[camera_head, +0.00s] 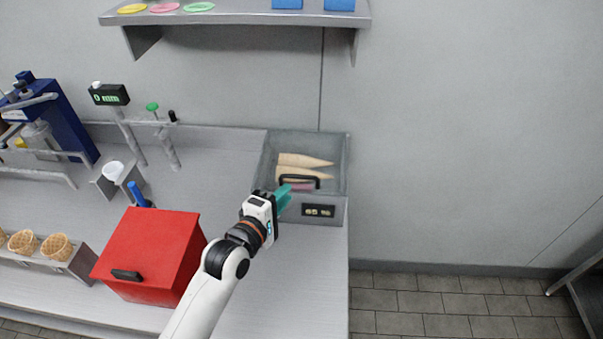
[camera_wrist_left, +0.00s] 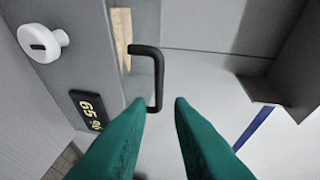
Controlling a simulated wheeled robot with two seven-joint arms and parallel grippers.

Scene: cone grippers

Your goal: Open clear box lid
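The clear box (camera_head: 340,162) stands at the back right end of the counter, with tan cones (camera_head: 305,160) showing through it. Its lid appears to be down, with a black handle (camera_head: 300,178) near the front edge. The handle also shows in the left wrist view (camera_wrist_left: 158,75). My left gripper (camera_head: 284,195) has teal fingers and is just in front of the handle. In the left wrist view its fingertips (camera_wrist_left: 160,100) are apart, with the handle's bar just ahead between them; contact cannot be made out. My right gripper is not in view.
A display reading 65 % (camera_head: 319,210) is on the box front. A red box (camera_head: 160,245) with a black handle stands left of my left arm. A shelf (camera_head: 235,18) hangs above. A white knob (camera_wrist_left: 42,43) shows in the wrist view.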

